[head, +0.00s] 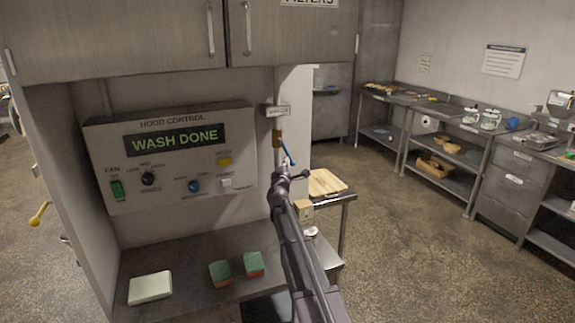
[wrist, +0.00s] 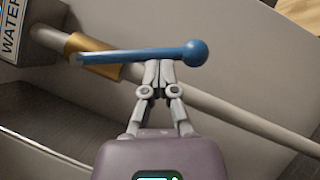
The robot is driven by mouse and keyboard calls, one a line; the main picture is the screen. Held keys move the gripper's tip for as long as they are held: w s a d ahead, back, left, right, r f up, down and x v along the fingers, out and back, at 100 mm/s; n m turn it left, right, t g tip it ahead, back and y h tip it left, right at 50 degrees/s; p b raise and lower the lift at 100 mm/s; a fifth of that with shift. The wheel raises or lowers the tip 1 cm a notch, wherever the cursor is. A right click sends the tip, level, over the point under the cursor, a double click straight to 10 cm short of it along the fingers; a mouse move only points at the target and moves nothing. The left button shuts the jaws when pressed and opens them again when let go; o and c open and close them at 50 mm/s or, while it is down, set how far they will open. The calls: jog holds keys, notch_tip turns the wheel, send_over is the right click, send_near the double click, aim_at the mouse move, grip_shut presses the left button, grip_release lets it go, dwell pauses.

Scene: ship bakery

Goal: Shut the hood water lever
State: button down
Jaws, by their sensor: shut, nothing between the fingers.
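The water lever (wrist: 135,56) is a blue bar with a round knob at one end, fixed at a brass valve (wrist: 93,55) on a thin pipe. In the wrist view it lies across the pipe, pointing away from it to the right. My gripper (wrist: 158,64) is shut and empty, its fingertips right at the lever near the knob; I cannot tell whether they touch. In the head view the blue lever (head: 288,155) slants down to the right from the valve (head: 277,137), with my gripper (head: 283,165) just below it. A label reading "WATER" (wrist: 11,30) is beside the valve.
The hood control panel (head: 172,155) reads "WASH DONE" and is left of the pipe. Below it a shelf (head: 190,295) holds a white block (head: 150,287) and two green-topped sponges. A wooden board (head: 326,183) lies on a stand right of my arm. Open floor is to the right.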

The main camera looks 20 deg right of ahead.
jog(key=d+r+p, duration=0.5)
jog(key=d, duration=0.1)
jog(key=shift+r, duration=0.25)
dwell(0.7)
jog(key=shift+w+d, duration=0.1)
jog(key=shift+d, duration=0.05)
jog(key=shift+f, duration=0.1)
dwell(0.5)
jog(key=s+f+b, duration=0.9)
jog(key=shift+f, duration=0.15)
dwell(0.5)
jog(key=shift+s, duration=0.1)
dwell(0.5)
